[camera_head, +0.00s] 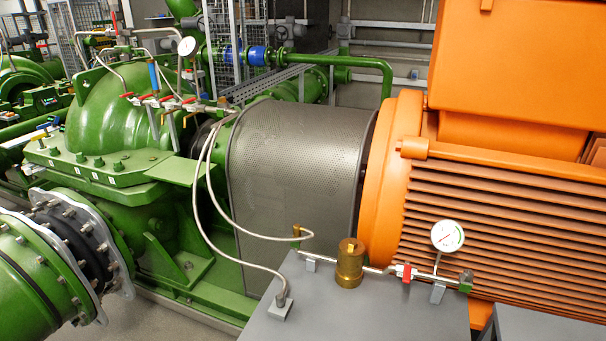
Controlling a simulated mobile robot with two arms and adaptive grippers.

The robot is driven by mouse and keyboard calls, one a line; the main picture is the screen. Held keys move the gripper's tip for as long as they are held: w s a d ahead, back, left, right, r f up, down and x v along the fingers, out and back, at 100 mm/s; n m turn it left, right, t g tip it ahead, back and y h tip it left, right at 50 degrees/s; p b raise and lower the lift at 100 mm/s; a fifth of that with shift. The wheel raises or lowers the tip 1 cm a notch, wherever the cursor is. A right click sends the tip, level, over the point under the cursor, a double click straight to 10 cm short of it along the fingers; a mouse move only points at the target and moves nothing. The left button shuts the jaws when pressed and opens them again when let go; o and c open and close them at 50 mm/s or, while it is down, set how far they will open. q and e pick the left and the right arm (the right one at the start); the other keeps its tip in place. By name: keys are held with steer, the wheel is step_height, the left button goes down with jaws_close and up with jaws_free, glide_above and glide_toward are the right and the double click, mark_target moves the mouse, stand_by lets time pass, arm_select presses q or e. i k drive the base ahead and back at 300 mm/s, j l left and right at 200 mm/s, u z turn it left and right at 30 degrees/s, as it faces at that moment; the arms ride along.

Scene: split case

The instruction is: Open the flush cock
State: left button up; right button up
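Neither gripper is in view. Several small cocks with red handles show, and I cannot tell from the picture which one is the flush cock. One red-handled cock (404,271) sits on the thin steel pipe above the grey stand (360,312), between a brass cylindrical pot (349,263) and a round pressure gauge (447,236). A row of red-handled cocks (147,97) sits on a manifold beside the green pump (125,110). The handles are too small to tell open from shut.
A large orange motor (500,190) fills the right. A perforated grey guard (295,160) covers the coupling. Two thin hoses (225,225) run from the manifold to the stand. A green flanged pipe (40,280) stands at lower left. Wire mesh fencing (225,45) is behind.

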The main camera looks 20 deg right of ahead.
mark_target(407, 278)
steer(key=z, duration=1.25)
steer(key=l, duration=1.25)
steer(key=z, duration=0.05)
